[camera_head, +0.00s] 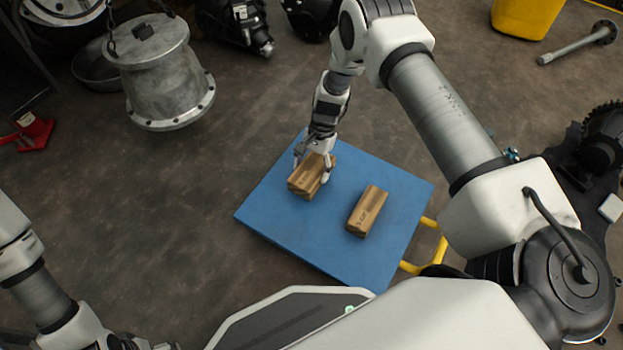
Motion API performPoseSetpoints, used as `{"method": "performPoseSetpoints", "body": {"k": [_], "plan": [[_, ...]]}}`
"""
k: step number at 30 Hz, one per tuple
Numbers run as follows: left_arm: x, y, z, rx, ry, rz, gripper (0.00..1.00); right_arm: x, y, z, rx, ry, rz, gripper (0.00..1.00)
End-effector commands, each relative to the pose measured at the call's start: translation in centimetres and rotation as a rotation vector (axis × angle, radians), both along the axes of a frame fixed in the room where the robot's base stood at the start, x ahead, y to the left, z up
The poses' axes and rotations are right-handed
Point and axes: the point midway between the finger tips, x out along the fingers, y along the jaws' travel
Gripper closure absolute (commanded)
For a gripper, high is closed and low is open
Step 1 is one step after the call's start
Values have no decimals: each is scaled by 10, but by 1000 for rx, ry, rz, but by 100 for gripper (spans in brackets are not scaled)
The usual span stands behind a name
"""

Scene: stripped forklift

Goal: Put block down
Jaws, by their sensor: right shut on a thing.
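A brown block (304,183) with dark print is at the left part of the blue platform (345,261). My right gripper (313,172) reaches down from above and is shut on this block. I cannot tell whether the block touches the platform or is slightly above it. A second, similar brown block (368,211) lies on the platform to the right, apart from the first. My left arm shows at the lower left; its gripper (140,345) is barely in view at the bottom edge, too cut off to read.
A yellow handle (428,254) sticks out at the platform's right side. A metal drum-like part (163,75) hangs on chains at upper left. A red stand (31,131) is at far left. A yellow bin (528,15) and a metal shaft (577,44) are at upper right. Bare floor lies left of the platform.

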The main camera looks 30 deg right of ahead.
Motion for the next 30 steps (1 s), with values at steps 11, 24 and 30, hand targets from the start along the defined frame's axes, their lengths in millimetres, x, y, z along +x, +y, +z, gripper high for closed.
{"method": "performPoseSetpoints", "body": {"k": [11, 24, 30], "plan": [[1, 1, -24, 1, -4, 6, 0, -2, 1, -34, 1, 2, 0, 78], [1, 1, -26, 1, -3, 6, 0, -2, 2, -37, 1, 3, 1, 0], [1, 1, -21, 1, -3, 5, 0, -2, 1, -30, 1, 2, 0, 0]]}}
